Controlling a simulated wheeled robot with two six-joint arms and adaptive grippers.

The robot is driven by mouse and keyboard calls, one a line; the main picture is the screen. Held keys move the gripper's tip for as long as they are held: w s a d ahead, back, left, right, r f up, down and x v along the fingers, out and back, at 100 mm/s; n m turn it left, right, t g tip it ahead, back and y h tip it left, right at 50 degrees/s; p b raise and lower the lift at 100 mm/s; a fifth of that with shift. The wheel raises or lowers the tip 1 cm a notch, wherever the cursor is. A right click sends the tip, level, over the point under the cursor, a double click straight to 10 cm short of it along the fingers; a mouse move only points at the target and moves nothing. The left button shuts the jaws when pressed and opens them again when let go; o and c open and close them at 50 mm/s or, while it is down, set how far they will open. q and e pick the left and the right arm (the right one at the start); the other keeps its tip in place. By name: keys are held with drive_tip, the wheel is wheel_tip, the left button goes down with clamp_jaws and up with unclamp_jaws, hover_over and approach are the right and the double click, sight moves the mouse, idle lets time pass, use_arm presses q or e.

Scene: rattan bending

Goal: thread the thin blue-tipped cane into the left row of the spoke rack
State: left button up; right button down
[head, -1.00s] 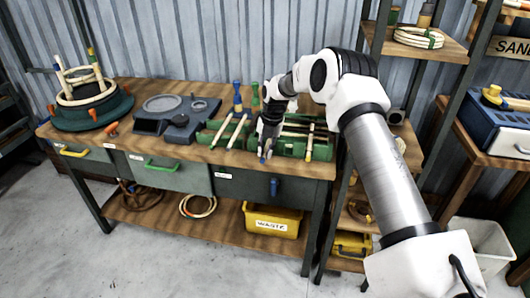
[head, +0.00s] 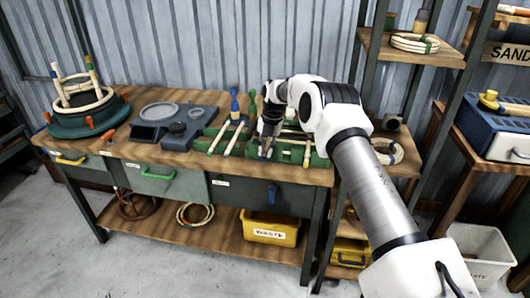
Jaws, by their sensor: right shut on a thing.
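My right gripper (head: 267,148) is over the front middle of the bench, shut on a thin piece, with a small blue end at its fingertips. I take it to be the blue-tipped cane (head: 263,157); most of it is hidden by the fingers. Green racks or trays with pale canes lie around the gripper: one part to its left (head: 212,134) and one to its right (head: 318,160). I cannot tell which is the spoke rack's left row. My left gripper is not in view.
A round green stand (head: 82,118) with a cane ring and upright spokes is at the bench's left. A grey fixture (head: 160,112) sits beside it. Blue and green upright handles (head: 235,103) stand behind the racks. Shelves rise on the right.

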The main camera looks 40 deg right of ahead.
drive_tip(key=shift+f, duration=0.2)
idle(0.4)
drive_tip(key=c, duration=1)
unclamp_jaws()
drive_tip(key=shift+c, duration=0.2)
wheel_tip(320, 180, up, 12)
drive_tip(key=s+d, duration=0.1)
drive_tip(key=shift+s, duration=0.15)
drive_tip(key=shift+d+f, duration=0.1)
drive_tip(key=shift+f, duration=0.05)
